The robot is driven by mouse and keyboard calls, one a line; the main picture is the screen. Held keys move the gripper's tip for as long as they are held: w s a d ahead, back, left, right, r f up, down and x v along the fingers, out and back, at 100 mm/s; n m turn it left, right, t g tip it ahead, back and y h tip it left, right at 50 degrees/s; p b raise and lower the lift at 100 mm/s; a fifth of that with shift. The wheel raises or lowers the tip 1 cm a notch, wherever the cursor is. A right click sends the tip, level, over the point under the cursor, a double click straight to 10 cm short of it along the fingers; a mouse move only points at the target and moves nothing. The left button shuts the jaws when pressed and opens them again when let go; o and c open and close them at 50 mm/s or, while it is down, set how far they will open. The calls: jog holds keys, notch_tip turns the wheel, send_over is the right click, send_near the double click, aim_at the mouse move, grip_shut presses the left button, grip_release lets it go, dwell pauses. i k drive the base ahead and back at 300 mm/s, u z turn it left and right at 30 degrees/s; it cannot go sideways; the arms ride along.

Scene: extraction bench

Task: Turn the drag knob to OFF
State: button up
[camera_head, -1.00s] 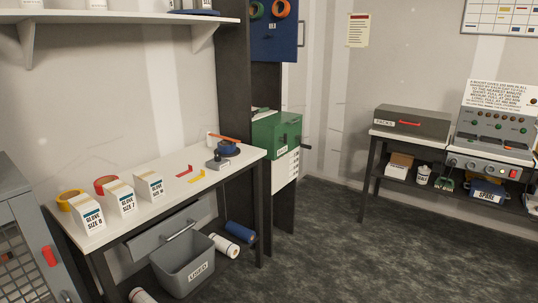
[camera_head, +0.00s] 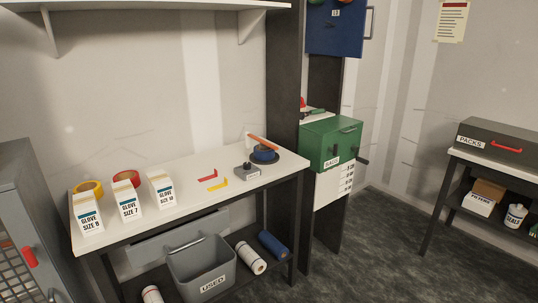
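No thing that I can clearly read as the drag knob shows. A small grey block (camera_head: 247,171) with a dark top lies on the white bench (camera_head: 150,222). Beside it stands a round blue item (camera_head: 264,153) with an orange bar across its top. No knob setting or OFF mark is readable. My gripper is not in view.
Glove boxes (camera_head: 129,199), tape rolls (camera_head: 126,179) and red and yellow pieces (camera_head: 217,185) lie on the bench. A grey USED bin (camera_head: 202,266) is below. A grey PACKS box (camera_head: 497,141) is at right. Dark floor (camera_head: 370,240) between is clear.

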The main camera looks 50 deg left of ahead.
aim_at(247, 165)
jog(key=i, duration=1.3)
jog(key=u, duration=2.85)
